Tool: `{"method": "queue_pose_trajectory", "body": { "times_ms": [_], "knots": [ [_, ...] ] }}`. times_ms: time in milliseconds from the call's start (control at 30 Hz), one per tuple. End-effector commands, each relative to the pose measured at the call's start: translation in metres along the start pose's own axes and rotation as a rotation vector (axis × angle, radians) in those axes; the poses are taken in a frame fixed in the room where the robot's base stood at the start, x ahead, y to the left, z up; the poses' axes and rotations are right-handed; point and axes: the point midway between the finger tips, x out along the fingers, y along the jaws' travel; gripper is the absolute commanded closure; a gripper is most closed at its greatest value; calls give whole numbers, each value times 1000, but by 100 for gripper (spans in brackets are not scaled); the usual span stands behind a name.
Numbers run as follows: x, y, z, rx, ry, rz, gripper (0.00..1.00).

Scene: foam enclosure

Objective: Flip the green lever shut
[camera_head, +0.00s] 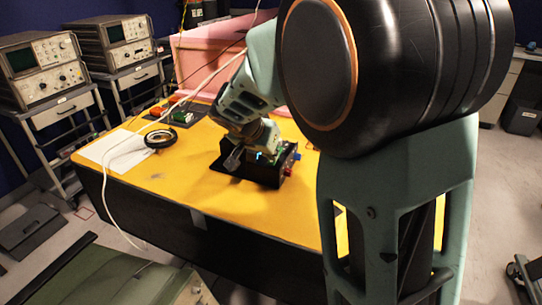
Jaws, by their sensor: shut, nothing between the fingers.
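A black box-like device (263,175) stands on the yellow table top. It has a small blue-lit display (260,156), and red and blue parts on its right side. A small green part (277,149) shows at its top, beside my arm; it may be the green lever, but it is too small and too covered to tell its position. My gripper (233,160) is shut and empty, at the left end of the device, low over it. I cannot tell whether it touches the device. My arm hides part of the device's back.
On the yellow table (185,185), a black ring-shaped coil (159,139) lies by white sheets (110,150) on the left. A dark mat with orange and green pieces (180,115) lies behind. A pink foam wall (205,55) stands at the back. A white cable crosses the table's left side.

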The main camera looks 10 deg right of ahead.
Motion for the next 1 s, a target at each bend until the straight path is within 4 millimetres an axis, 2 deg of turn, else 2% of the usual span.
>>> {"method": "queue_pose_trajectory", "body": {
  "times_ms": [333,767,1000],
  "knots": [
    [-11,0,-9,1,0,-1,100],
    [-14,0,-12,1,0,-1,100],
    [-28,3,-34,2,0,0,100]
  ]
}}
